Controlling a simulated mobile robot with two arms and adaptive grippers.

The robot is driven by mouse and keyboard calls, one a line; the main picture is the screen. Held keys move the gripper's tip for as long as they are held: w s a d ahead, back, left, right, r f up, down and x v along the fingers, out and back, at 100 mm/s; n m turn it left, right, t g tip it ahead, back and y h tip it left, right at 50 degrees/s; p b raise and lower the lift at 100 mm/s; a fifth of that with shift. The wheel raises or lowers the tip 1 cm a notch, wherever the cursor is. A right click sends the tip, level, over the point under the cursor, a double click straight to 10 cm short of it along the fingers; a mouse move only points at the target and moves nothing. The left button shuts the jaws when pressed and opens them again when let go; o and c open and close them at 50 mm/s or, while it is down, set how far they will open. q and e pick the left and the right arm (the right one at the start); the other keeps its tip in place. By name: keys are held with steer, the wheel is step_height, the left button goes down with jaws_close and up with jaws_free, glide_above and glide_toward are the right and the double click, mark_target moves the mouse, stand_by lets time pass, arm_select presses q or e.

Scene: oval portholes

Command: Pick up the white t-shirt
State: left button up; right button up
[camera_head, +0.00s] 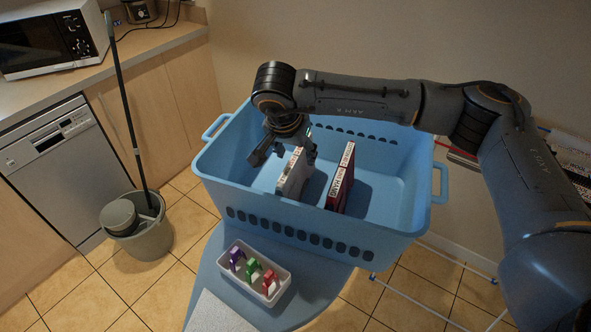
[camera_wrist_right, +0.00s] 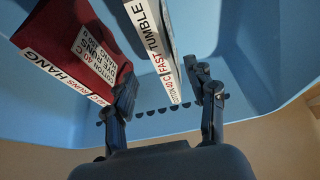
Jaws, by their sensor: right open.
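The white t-shirt (camera_head: 291,178) stands folded on edge inside the blue laundry basket (camera_head: 290,215). It also shows in the right wrist view (camera_wrist_right: 158,42), with a label along its edge that reads in part "FAST TUMBLE". My right gripper (camera_head: 285,147) is open above the shirt's far end. In the right wrist view, the shirt's labelled edge points in between the spread fingers (camera_wrist_right: 166,92), and neither finger is clearly closed on it. My left gripper is not in view.
A dark red folded garment (camera_head: 340,180) stands to the right of the shirt, close to one finger in the wrist view. The basket walls surround both. A white tray (camera_head: 248,287) with coloured clips sits in front. A mop bucket (camera_head: 146,238) stands left.

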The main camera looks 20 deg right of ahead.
mark_target(294, 157)
steer(key=p+x, duration=0.1)
steer(key=x, duration=0.2)
steer(key=shift+w+a+f+p, duration=0.15)
steer(key=shift+w+f+p, duration=0.1)
steer(key=shift+p, duration=0.1)
steer(key=shift+w+f, duration=0.1)
steer(key=shift+f, duration=0.25)
steer(key=shift+c, duration=0.4)
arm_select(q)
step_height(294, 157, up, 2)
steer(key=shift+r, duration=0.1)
arm_select(e)
jaws_close()
